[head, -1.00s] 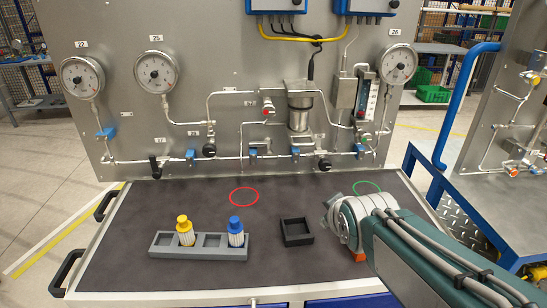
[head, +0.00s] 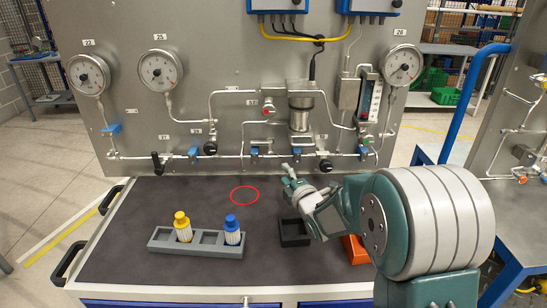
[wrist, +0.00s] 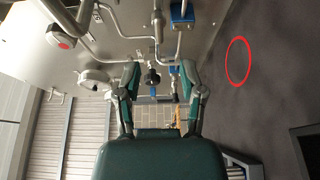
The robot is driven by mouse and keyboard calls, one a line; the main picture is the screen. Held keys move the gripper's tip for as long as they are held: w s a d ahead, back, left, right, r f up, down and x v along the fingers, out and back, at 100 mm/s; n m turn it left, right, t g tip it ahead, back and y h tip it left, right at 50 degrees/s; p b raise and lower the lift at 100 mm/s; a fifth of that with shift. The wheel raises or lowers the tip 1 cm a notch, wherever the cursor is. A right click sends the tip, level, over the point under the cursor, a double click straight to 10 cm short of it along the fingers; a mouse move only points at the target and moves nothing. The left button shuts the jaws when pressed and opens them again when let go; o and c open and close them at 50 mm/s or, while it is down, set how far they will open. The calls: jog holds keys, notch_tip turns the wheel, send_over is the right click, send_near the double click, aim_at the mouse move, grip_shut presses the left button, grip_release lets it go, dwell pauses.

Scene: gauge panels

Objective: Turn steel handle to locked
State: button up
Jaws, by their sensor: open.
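No lever plainly marked as the steel handle shows. A small steel-coloured fitting (head: 246,301) stands out at the cart's lower front edge, cut off by the picture; I cannot tell whether it is the handle. The panel pipework carries a black lever (head: 157,162), black knobs (head: 326,165) and several blue valve handles (head: 195,152). My gripper (head: 290,177) is open and empty above the dark bench top, pointing left, apart from the panel. In the wrist view its two fingers (wrist: 160,76) stand apart, with a black handle (wrist: 152,75) and blue fittings seen beyond them.
A grey rack (head: 208,242) holds a yellow-capped (head: 182,226) and a blue-capped part (head: 232,229). A black open box (head: 293,233) lies below my gripper, and an orange block (head: 355,250) beside my arm. A red ring (head: 245,195) marks clear bench top.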

aim_at(271, 158)
jog(key=x, duration=1)
jog(key=shift+w+a, duration=0.15)
jog(key=shift+a, duration=0.1)
grip_shut()
